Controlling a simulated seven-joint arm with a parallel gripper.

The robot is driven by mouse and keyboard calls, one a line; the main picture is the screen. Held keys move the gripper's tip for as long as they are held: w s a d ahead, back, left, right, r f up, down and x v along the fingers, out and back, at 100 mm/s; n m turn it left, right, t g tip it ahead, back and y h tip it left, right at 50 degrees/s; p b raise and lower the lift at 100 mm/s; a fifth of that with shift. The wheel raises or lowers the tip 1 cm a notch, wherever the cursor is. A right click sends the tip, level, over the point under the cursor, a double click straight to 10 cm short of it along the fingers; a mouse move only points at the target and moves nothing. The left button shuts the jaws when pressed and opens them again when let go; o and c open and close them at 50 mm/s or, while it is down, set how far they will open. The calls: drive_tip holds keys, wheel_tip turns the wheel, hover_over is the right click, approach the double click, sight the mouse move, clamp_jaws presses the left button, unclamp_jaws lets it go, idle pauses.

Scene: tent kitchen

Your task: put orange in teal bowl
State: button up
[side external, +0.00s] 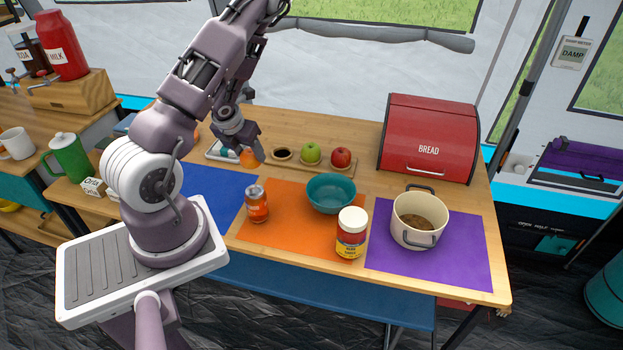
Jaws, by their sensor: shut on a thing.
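The orange (249,158) is in my gripper (250,150), near the left end of the wooden fruit board. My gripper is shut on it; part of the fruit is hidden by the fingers. I cannot tell whether the orange is lifted clear of the board. The teal bowl (331,194) stands upright on the orange mat, to the right of and nearer than my gripper. The bowl looks empty.
A green apple (311,153) and a red apple (341,157) sit on the board (366,168). A jar (257,204) and a red-labelled jar (351,233) flank the bowl. A cream pot (419,220) stands right, a red bread box (428,138) behind.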

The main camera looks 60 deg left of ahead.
wheel_tip(320, 180, up, 6)
drive_tip(key=shift+f, duration=0.1)
drive_tip(key=w+d+m+t+h, duration=0.1)
drive_tip(key=w+d+m+h, duration=0.1)
drive_tip(key=w+d+m, duration=0.5)
drive_tip(key=m+h, duration=0.3)
drive_tip(key=m, duration=0.2)
hover_over(336, 203)
drive_tip(key=s+a, duration=0.1)
drive_tip(key=s, duration=0.1)
drive_tip(key=shift+g+y, duration=0.3)
wheel_tip(336, 203, down, 15)
drive_tip(key=shift+r, duration=0.2)
drive_tip(key=shift+f, duration=0.35)
drive_tip(key=shift+f, duration=0.15)
drive_tip(key=o, duration=1.4)
drive_tip(key=shift+o, duration=0.2)
